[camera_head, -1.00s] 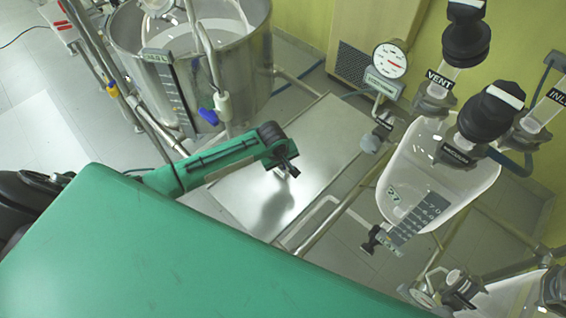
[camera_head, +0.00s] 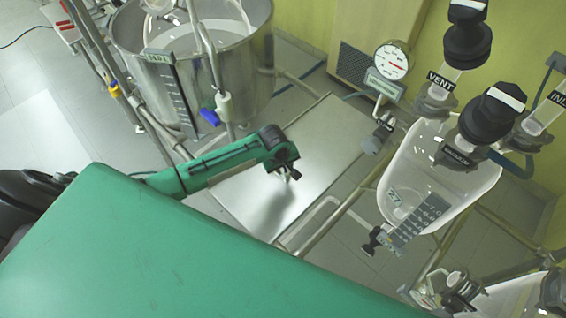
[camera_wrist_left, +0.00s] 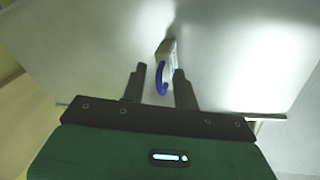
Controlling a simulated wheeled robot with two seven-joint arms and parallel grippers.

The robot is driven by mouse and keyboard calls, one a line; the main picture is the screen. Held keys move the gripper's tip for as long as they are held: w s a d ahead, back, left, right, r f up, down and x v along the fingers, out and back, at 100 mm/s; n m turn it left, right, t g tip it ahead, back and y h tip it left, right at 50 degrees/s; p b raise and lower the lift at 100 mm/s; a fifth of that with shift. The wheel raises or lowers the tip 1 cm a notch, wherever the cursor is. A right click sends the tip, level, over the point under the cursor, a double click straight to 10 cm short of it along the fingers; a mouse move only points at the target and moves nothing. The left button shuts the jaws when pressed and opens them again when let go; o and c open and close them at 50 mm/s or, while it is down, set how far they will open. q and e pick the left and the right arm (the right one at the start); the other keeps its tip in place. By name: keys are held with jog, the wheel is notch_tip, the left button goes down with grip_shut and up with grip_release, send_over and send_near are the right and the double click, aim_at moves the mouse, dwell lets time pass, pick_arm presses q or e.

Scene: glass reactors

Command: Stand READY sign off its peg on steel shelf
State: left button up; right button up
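My left gripper (camera_head: 290,174) is over the steel shelf (camera_head: 318,135), its arm reaching in from the left. In the left wrist view its two fingers (camera_wrist_left: 159,82) stand apart. A small pale, blocklike thing with a blue curved part (camera_wrist_left: 162,78) shows between and beyond them, close to the right finger, with a gap to the left one. It may be the READY sign, but no lettering can be read. I cannot tell whether it touches the shelf. No peg can be made out. My right gripper is not in view.
A steel vessel (camera_head: 190,72) with pipes stands behind the left arm. A pressure gauge (camera_head: 391,62) and a glass reactor (camera_head: 440,175) with black caps stand to the right. A rail (camera_head: 335,217) runs along the shelf's right side. The shelf's upper part is bare.

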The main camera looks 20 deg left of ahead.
pick_arm(q)
jog(key=b+v, duration=0.2)
jog(key=v, duration=1.1)
